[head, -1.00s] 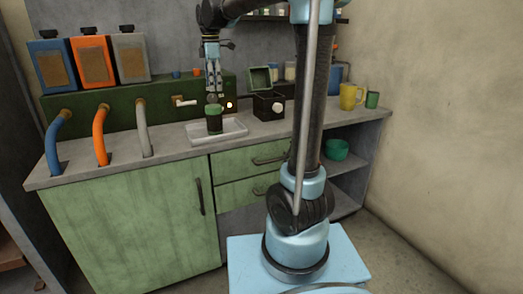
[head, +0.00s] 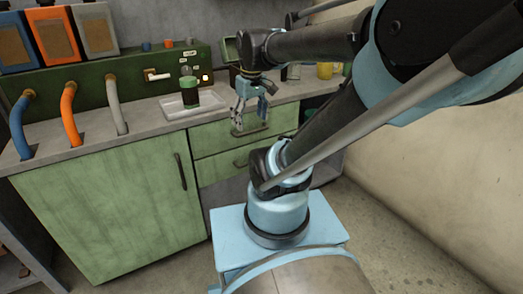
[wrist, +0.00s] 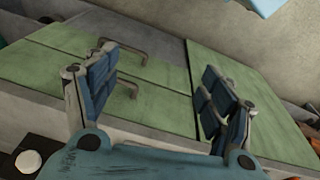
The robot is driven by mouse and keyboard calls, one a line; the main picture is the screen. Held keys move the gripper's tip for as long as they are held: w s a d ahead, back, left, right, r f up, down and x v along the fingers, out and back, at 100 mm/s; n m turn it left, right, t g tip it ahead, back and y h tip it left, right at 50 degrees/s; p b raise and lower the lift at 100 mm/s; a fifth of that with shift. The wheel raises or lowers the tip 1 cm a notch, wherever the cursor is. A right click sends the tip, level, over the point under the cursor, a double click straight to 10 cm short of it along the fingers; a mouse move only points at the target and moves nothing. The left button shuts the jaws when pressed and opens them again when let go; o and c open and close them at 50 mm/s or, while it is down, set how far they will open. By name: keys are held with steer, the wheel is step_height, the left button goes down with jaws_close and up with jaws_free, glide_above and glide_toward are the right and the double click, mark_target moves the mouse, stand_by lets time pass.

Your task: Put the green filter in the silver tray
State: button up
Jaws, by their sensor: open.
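The green filter (head: 189,91), a small dark canister with green bands, stands upright in the silver tray (head: 170,112), a shallow pale tray on the counter. My gripper (head: 238,128) hangs to the right of the tray and nearer to my body, apart from both, in front of the drawers. Its fingers are spread with nothing between them, as the wrist view (wrist: 158,76) shows. Neither the filter nor the tray can be made out in the wrist view.
Blue, orange and grey hoses (head: 69,113) rise from the counter left of the tray. A green panel (head: 135,80) with a white tap stands behind. Green drawers (head: 222,135) lie below the counter.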

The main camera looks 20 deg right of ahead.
steer(key=s+d+f+m, duration=0.2)
steer(key=s+f+m, duration=0.2)
steer(key=s+f, duration=0.3)
step_height(320, 180, down, 2)
steer(key=shift+d+f+m, duration=0.1)
steer(key=shift+d+m, duration=0.1)
steer(key=shift+m, duration=0.1)
